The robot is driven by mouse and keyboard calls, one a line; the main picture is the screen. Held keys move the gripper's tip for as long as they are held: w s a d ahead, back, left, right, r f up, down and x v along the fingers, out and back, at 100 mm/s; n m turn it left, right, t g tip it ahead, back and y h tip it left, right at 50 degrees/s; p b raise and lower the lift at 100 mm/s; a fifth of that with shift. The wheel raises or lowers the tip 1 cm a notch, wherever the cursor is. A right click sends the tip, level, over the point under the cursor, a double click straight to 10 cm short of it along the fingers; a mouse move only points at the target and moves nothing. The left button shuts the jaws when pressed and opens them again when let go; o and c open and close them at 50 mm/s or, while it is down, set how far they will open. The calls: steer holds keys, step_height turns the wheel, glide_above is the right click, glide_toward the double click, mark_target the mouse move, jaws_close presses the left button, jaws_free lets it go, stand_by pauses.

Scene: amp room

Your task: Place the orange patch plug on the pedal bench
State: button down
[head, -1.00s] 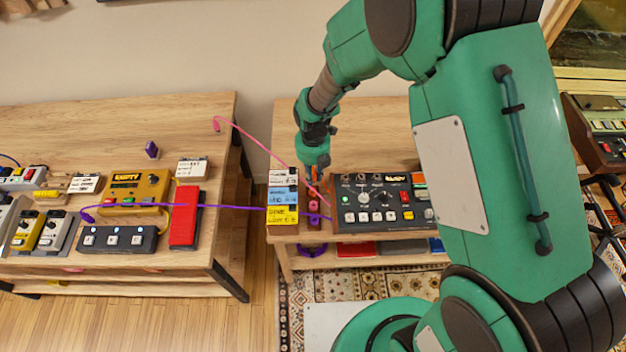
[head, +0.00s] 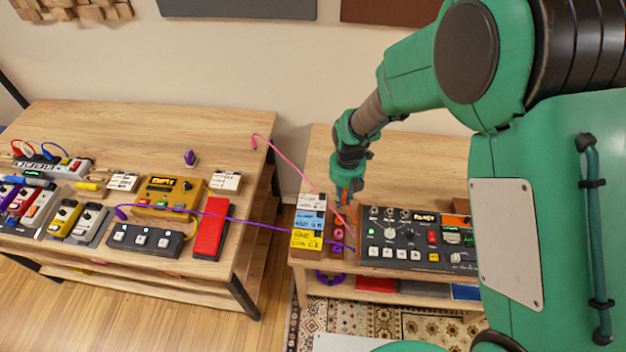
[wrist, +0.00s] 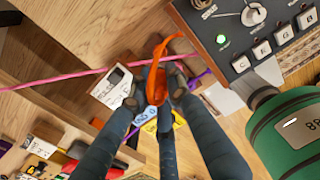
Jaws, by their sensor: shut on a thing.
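My gripper (head: 345,200) is shut on the orange patch plug (wrist: 157,72), whose orange loop shows between the fingertips (wrist: 155,92) in the wrist view. In the head view it is over the right-hand bench, close to a small block with pink rings (head: 338,235); I cannot tell whether the plug touches the block. The plug's lower end is hidden. The left-hand bench (head: 110,120), bearing several pedals, stands across a gap from my gripper.
A pink cable (head: 290,165) and a purple cable (head: 265,221) span the gap between the benches. A black synth (head: 410,238) and labelled boxes (head: 309,220) flank my gripper. A red pedal (head: 210,228) sits near the left bench's right edge. Bare wood lies behind the pedals.

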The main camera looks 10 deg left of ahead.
steer(key=shift+a, duration=0.15)
steer(key=shift+m, duration=0.9)
steer(key=w+a+p, duration=0.1)
steer(key=a, duration=0.3)
steer(key=w+a+r+p, duration=0.1)
steer(key=a+p, duration=0.1)
steer(key=a, duration=0.2)
steer(key=w+a+p, duration=0.1)
steer(key=a+p, duration=0.1)
steer(key=a, duration=0.2)
steer(key=shift+w+a+r, duration=0.2)
steer(key=shift+w+r, duration=0.05)
steer(key=shift+w, duration=0.1)
steer(key=a+f+m+p, duration=0.1)
steer(key=a+p, duration=0.5)
steer(key=a, duration=1)
steer(key=shift+s+a+f+m, duration=0.2)
steer(key=shift+s+f+m, duration=0.15)
steer(key=shift+m, duration=0.35)
steer(key=w+a, duration=0.3)
steer(key=w, duration=0.1)
steer(key=w+a+f, duration=0.1)
steer(key=w+a, duration=0.2)
steer(key=w, duration=0.1)
steer(key=w+a, duration=0.4)
steer(key=shift+w+f+p, duration=0.2)
steer(key=shift+w+p, duration=0.1)
steer(key=shift+p, duration=0.05)
steer(key=shift+f, duration=0.1)
